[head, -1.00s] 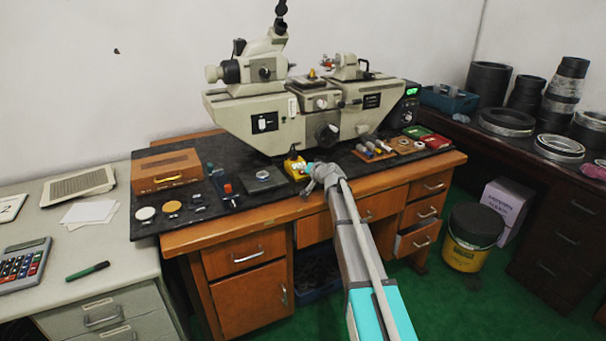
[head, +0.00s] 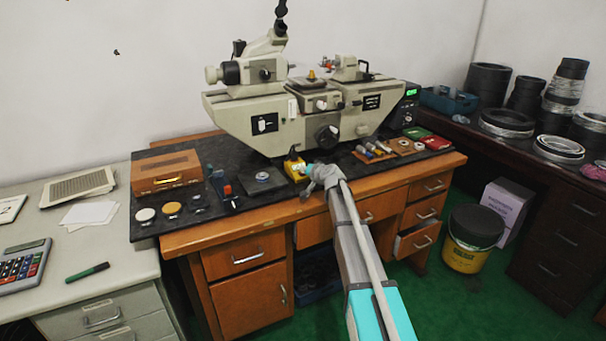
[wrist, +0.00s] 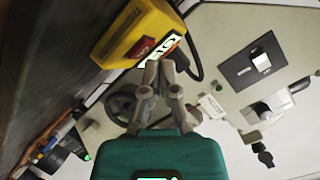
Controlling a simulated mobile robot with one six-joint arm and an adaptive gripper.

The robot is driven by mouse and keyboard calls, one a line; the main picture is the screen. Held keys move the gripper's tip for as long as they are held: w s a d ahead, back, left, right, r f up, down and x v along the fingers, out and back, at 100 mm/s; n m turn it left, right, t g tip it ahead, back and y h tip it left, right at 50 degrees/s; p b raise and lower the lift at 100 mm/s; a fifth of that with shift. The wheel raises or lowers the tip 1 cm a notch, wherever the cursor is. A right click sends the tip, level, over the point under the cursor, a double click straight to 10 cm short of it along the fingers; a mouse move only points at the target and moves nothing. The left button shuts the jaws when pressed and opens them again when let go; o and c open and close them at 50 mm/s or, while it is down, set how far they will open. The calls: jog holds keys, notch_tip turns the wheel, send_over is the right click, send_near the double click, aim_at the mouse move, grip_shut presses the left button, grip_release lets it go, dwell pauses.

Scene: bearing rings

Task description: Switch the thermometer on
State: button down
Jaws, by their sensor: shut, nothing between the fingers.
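The thermometer appears to be the yellow device (head: 293,166) near the front edge of the dark bench top, below the big grey machine. In the wrist view the yellow device (wrist: 134,28) fills the upper middle. It has a red patch, perhaps a button (wrist: 140,47), and a pale display (wrist: 163,48) with dark marks that I cannot read. A dark cable leaves it. My gripper (wrist: 159,68) is shut and empty, its fingertips close to the display end; I cannot tell whether they touch. In the head view my gripper (head: 311,171) is just right of the device.
The grey measuring machine (head: 290,105) stands right behind, with its handwheel (wrist: 122,103) near my fingers. A dark square plate (head: 263,180) lies left of the device. A wooden tray (head: 374,153) with small parts lies to the right.

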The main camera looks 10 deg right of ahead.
jog(key=shift+w+a+f+b, duration=0.1)
jog(key=shift+w+f+b, duration=0.1)
jog(key=shift+f+b, duration=0.35)
dwell(0.8)
jog(key=shift+s+r+p, duration=0.1)
jog(key=shift+r+p, duration=0.15)
jog(key=shift+p, duration=0.05)
jog(key=shift+s+r+p, duration=0.15)
jog(key=shift+r+p, duration=0.15)
dwell(0.4)
notch_tip(320, 180, up, 5)
jog(key=s+d+p, duration=0.1)
jog(key=s+p, duration=0.1)
jog(key=p, duration=0.3)
jog(key=shift+s+r, duration=0.2)
jog(key=shift+s, duration=0.1)
